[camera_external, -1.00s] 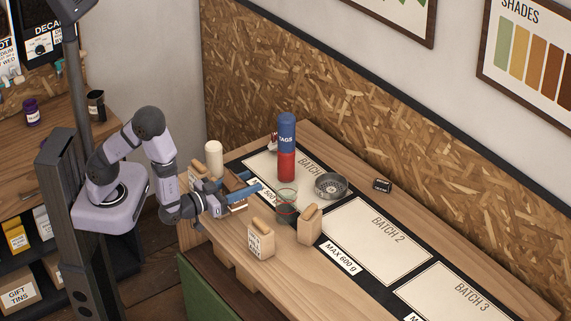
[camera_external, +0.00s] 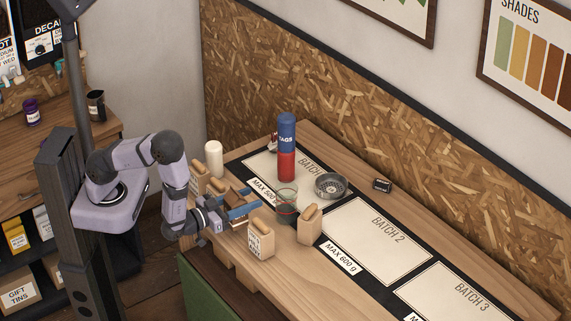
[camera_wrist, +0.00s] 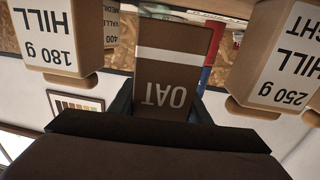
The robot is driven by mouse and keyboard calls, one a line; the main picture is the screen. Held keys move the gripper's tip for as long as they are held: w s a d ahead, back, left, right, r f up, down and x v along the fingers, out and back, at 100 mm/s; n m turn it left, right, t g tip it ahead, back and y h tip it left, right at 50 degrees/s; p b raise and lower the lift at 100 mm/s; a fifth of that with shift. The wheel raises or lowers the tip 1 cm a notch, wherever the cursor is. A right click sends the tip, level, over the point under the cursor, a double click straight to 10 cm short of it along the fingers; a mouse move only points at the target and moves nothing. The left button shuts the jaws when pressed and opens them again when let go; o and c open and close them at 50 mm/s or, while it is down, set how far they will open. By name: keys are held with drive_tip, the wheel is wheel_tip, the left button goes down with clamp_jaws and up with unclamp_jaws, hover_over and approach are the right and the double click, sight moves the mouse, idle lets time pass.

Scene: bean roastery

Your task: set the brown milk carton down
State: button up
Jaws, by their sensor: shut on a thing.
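The brown milk carton (camera_external: 238,212) is between the blue fingers of my gripper (camera_external: 243,202), over the near left part of the wooden bench (camera_external: 262,282). In the wrist view the carton (camera_wrist: 180,70) appears upside down, with a white band and the word OAT. The dark fingers of my gripper (camera_wrist: 162,108) are shut on its two sides. The carton's lower end is largely hidden in the external view, so I cannot tell whether it touches the bench.
Tan bags stand close by, one in front (camera_external: 261,242), one to the right (camera_external: 309,226), others behind left (camera_external: 215,184). A clear glass (camera_external: 286,208), metal dish (camera_external: 331,187), red-blue TAGS cylinder (camera_external: 286,150) and pale bottle (camera_external: 214,159) are near. The Batch 2 panel (camera_external: 375,240) is clear.

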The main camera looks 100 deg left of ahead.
drive_tip(key=shift+f+p, duration=0.3)
drive_tip(key=shift+f, duration=1.3)
drive_tip(key=shift+f, duration=0.1)
drive_tip(key=shift+f, duration=0.15)
drive_tip(key=o, duration=1)
drive_tip(key=b+v, duration=0.2)
drive_tip(key=v, duration=0.1)
drive_tip(key=b+v, duration=0.1)
drive_tip(key=v, duration=0.1)
drive_tip(key=shift+s+d+f, duration=0.1)
drive_tip(key=shift+f, duration=0.25)
drive_tip(key=shift+o, duration=0.6)
drive_tip(key=shift+b+v, duration=0.45)
drive_tip(key=shift+v, duration=0.55)
